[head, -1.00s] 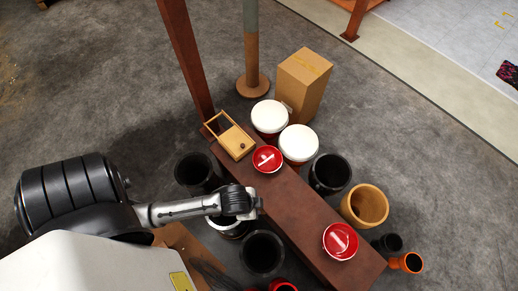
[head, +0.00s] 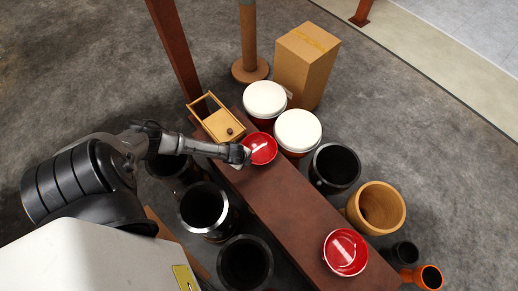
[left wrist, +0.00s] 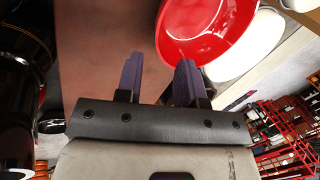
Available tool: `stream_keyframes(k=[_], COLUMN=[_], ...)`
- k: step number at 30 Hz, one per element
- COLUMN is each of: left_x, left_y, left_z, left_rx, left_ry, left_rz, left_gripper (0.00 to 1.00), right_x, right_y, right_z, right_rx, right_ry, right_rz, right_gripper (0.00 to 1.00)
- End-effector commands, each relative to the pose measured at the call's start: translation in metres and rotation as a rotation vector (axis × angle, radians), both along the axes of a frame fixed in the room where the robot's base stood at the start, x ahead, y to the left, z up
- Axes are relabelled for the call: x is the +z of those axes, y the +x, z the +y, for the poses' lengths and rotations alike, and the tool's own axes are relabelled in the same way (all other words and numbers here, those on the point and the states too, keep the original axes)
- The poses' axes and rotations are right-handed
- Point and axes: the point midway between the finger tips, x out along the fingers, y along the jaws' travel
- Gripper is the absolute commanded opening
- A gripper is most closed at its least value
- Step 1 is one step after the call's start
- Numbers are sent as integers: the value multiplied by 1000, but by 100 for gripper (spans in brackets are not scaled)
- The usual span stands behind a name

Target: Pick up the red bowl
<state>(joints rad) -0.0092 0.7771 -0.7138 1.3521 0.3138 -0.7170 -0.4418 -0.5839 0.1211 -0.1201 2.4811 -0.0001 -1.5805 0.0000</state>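One red bowl (head: 262,148) sits on the long brown bench (head: 292,205) beside a wooden box. A second red bowl (head: 345,252) sits at the bench's near right end. My left gripper (head: 243,156) is at the left side of the first bowl, by its rim. In the left wrist view my left gripper (left wrist: 160,62) has its two dark fingers apart, with nothing held between them. There the red bowl (left wrist: 207,28) lies just beyond the fingers, and the right finger overlaps its edge. I cannot tell if it touches. My right gripper is not in view.
A wooden box (head: 217,120) stands on the bench close to my left gripper. White-topped drums (head: 298,130) stand just behind the first bowl. Dark open drums (head: 203,207) line the bench's left side. The bench between the bowls is clear.

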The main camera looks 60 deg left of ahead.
Motion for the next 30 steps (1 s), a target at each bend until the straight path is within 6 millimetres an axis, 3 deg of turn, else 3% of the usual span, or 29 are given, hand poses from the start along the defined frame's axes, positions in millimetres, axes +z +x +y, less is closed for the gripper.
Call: stream_keyframes(k=[3, 9, 20, 30], left_x=[-25, -54, -74, -113], left_y=[7, 17, 24, 37], left_z=[3, 8, 12, 18], left_rx=[2, 1, 1, 2], left_ry=[0, 0, 0, -1], left_rz=[0, 0, 0, -1], left_gripper=[35, 35, 35, 35], right_x=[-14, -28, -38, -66], right_y=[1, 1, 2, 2], right_z=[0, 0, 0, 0], right_rx=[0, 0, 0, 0], right_ry=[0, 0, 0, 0], right_rz=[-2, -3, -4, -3], right_gripper=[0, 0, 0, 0])
